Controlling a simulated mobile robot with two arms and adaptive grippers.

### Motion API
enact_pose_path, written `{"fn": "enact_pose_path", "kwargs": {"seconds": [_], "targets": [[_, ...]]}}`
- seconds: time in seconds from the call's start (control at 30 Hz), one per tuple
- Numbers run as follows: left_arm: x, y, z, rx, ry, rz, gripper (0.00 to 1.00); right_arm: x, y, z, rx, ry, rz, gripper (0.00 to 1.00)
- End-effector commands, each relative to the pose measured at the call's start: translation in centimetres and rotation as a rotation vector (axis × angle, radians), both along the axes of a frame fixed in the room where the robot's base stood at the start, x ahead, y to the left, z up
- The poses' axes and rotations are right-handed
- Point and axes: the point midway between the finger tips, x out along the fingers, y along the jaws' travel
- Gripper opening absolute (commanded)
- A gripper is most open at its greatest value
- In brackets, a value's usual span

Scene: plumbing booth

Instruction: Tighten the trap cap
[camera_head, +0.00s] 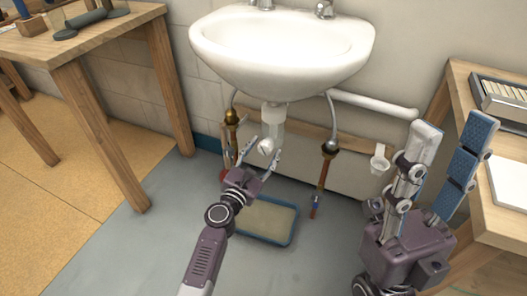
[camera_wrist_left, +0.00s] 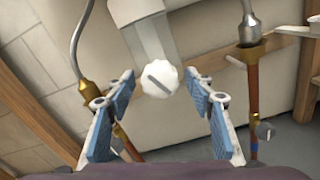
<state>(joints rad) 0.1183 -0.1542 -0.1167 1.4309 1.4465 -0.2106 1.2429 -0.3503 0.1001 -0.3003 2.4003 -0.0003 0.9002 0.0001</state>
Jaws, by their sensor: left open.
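The trap cap (camera_head: 266,147) is a white round cap on the white trap under the sink. In the left wrist view the cap (camera_wrist_left: 160,81) faces me, with scalloped edges and a grey slanted bar across its face. My left gripper (camera_head: 258,150) is open in front of the cap. In the left wrist view its blue-padded fingers (camera_wrist_left: 165,100) stand on either side of the cap, apart from it. My right gripper (camera_head: 455,140) is raised at the right, its blue-padded fingers apart and nothing between them.
The white sink (camera_head: 283,52) hangs above. Copper pipes with valves stand left (camera_head: 231,135) and right (camera_head: 325,165) of the trap. A blue-rimmed tray (camera_head: 294,236) lies on the floor below. Wooden tables stand at left (camera_head: 95,38) and right (camera_head: 460,90).

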Motion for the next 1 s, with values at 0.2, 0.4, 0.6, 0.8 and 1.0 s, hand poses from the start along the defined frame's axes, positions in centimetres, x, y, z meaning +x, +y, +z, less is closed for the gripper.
{"fn": "enact_pose_path", "kwargs": {"seconds": [0.2, 0.4, 0.6, 0.8, 1.0], "targets": [[-0.01, 0.0, 0.02, 0.0, 0.0, 0.0, 0.42, 0.01, 0.01, 0.01, 0.0, 0.0, 0.0, 0.4], [-0.03, 0.0, 0.02, 0.0, 0.0, 0.0, 0.2, 0.02, 0.02, 0.01, 0.0, 0.001, 0.0, 0.4], [-0.03, 0.0, 0.01, 0.001, 0.0, 0.0, 0.07, 0.02, 0.02, -0.01, 0.0, 0.001, 0.0, 0.4], [-0.04, 0.02, -0.02, 0.027, -0.01, 0.0, 0.07, 0.02, 0.01, -0.13, 0.0, 0.001, 0.0, 0.4], [-0.04, 0.01, -0.06, 0.119, -0.044, -0.001, 0.07, 0.03, 0.01, -0.44, 0.0, 0.001, 0.0, 0.4]]}}
